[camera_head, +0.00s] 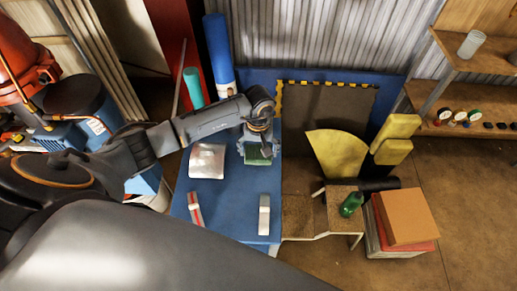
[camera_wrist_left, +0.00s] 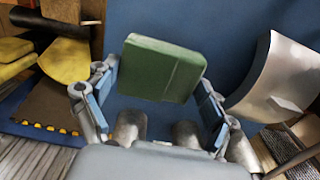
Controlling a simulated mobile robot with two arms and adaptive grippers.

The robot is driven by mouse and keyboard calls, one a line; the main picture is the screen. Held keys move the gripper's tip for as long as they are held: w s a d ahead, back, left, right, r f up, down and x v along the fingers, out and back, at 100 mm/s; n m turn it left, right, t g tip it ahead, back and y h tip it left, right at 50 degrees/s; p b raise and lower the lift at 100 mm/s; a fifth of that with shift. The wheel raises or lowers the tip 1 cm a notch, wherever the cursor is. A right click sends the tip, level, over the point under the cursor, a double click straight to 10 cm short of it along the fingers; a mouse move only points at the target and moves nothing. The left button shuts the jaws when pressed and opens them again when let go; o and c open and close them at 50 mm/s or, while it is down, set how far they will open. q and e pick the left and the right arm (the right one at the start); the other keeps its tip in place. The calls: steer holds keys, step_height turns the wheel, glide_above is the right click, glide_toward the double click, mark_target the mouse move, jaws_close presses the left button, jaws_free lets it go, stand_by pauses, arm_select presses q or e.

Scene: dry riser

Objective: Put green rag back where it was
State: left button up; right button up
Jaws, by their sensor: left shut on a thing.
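The green rag (camera_head: 258,155) is a folded block over the blue table (camera_head: 232,192), near its right edge. My left gripper (camera_head: 259,144) comes down over it from above. In the left wrist view the rag (camera_wrist_left: 162,68) sits between the two fingers of my left gripper (camera_wrist_left: 158,82), which is shut on it. The blue surface lies behind the rag there. I cannot tell whether the rag touches the table. My right gripper is not in view.
A shiny silver object (camera_head: 207,161) lies left of the rag. A red-and-white item (camera_head: 195,210) and a pale block (camera_head: 264,214) lie towards the table's front. A green bottle (camera_head: 351,204) and a cardboard box (camera_head: 408,216) are to the right. The table's middle is clear.

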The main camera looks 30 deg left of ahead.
mark_target(258, 151)
arm_select(q)
steer(key=shift+f, duration=0.55)
steer(key=o, duration=1)
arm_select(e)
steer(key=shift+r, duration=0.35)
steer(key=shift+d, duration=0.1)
arm_select(q)
steer(key=shift+w+r, duration=0.1)
steer(key=shift+r, duration=0.05)
step_height(258, 151, up, 12)
steer(key=b, duration=0.3)
steer(key=shift+b, duration=0.3)
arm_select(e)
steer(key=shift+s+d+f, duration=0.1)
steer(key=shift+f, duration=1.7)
arm_select(q)
steer(key=shift+f, duration=0.2)
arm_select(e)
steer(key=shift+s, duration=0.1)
